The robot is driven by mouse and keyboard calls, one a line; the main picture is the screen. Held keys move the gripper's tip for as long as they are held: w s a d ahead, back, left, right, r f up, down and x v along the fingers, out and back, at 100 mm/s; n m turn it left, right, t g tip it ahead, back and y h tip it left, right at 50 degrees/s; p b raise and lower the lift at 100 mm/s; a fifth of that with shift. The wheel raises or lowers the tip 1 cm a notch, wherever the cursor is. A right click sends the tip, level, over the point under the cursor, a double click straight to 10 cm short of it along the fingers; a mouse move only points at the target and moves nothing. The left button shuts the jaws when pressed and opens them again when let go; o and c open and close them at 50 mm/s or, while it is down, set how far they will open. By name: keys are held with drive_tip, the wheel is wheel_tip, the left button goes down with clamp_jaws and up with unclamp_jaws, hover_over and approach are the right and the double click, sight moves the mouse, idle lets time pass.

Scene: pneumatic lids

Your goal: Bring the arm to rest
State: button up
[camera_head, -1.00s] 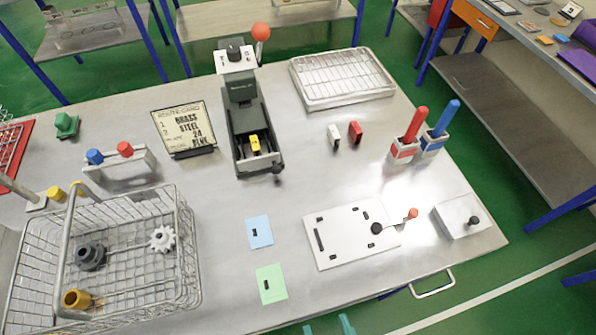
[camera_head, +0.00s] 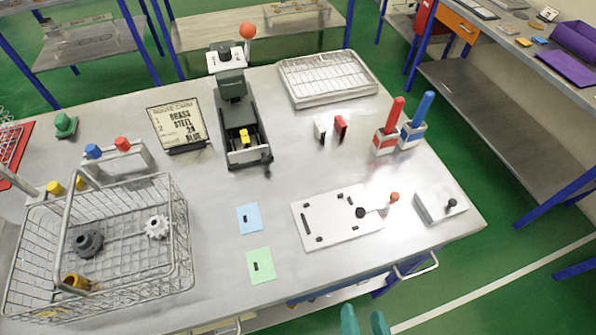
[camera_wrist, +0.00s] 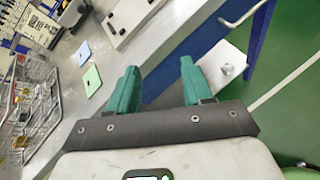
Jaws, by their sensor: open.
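My gripper (camera_head: 365,322) shows only as two teal fingertips at the bottom edge of the head view, in front of the table's front edge. In the wrist view my gripper (camera_wrist: 158,88) has its two teal fingers spread wide apart with nothing between them. It is open and empty, clear of the table (camera_head: 215,285) and its objects. The rest of my arm is out of the head view.
A wire basket (camera_head: 185,235) with gears stands at the left. A white plate with slots (camera_head: 330,232), a grey box (camera_head: 432,206) and a drawer handle (camera_head: 418,268) are nearest my gripper. Green floor (camera_head: 490,285) is free at the right.

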drive_tip(key=s+d+f+m+g, duration=0.1)
drive_tip(key=d+f+m+g, duration=0.2)
drive_tip(key=m, duration=0.7)
drive_tip(key=d+f+m+g, duration=0.3)
drive_tip(key=d+m, duration=0.4)
drive_tip(key=m, duration=0.4)
drive_tip(key=s+d+f+m+g, duration=0.1)
drive_tip(key=d+f+m+g, duration=0.3)
drive_tip(key=m, duration=0.7)
drive_tip(key=shift+s+d+g, duration=0.35)
drive_tip(key=shift+d+g, duration=0.25)
drive_tip(key=shift+d, duration=0.45)
